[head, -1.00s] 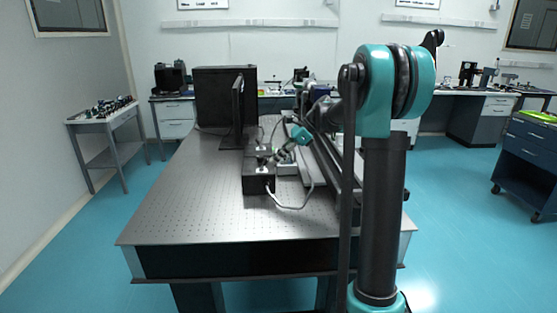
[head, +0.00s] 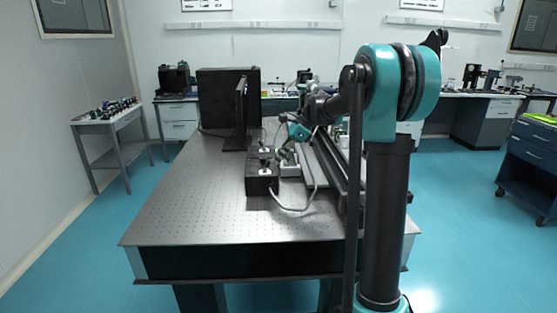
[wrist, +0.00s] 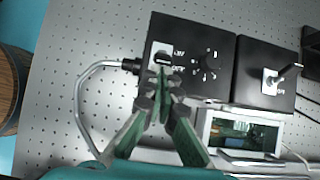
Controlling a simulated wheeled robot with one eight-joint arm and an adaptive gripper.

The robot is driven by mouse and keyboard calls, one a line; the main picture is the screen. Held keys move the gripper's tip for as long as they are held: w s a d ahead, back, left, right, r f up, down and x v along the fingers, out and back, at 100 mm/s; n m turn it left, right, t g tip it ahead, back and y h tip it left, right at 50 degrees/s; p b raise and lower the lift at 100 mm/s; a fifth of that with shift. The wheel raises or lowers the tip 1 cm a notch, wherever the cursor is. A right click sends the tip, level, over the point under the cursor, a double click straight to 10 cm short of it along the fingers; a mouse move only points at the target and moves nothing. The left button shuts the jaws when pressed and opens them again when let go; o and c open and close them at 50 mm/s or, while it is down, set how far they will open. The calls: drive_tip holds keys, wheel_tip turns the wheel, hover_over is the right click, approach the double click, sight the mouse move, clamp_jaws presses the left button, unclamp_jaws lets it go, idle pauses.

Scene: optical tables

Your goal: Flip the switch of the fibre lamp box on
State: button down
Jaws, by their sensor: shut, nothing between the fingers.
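A black box with a white ON/OFF switch plate and a dial, which I take as the fibre lamp box (wrist: 221,88), lies under my gripper in the wrist view. It is the nearer black box (head: 261,184) on the table in the head view. Its switch (wrist: 162,58) is partly hidden by my fingertips, and I cannot tell its position. My gripper (wrist: 160,80) is shut and empty, its tips overlapping the plate's lower edge; contact is unclear. In the head view my gripper (head: 284,154) is small, just right of the boxes.
A second black box (wrist: 255,50) with a lever switch (wrist: 283,76) adjoins it. A white-framed device (wrist: 240,135) lies beside them. A grey cable (wrist: 80,100) curves from the lamp box. A dark monitor-like panel (head: 228,95) stands behind. The perforated table (head: 190,200) is clear at left.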

sight(268, 162)
drive_tip(key=a+r+h, duration=0.1)
drive_tip(key=a+h, duration=0.1)
drive_tip(key=h, duration=0.1)
drive_tip(key=shift+r, duration=0.15)
drive_tip(key=a+h, duration=0.1)
drive_tip(key=h, duration=0.2)
drive_tip(key=shift+a+r, duration=0.3)
drive_tip(key=shift+a, duration=0.05)
drive_tip(key=shift+r, duration=0.15)
drive_tip(key=shift+r, duration=0.65)
wheel_tip(268, 162, up, 12)
drive_tip(key=d, duration=0.1)
idle(0.3)
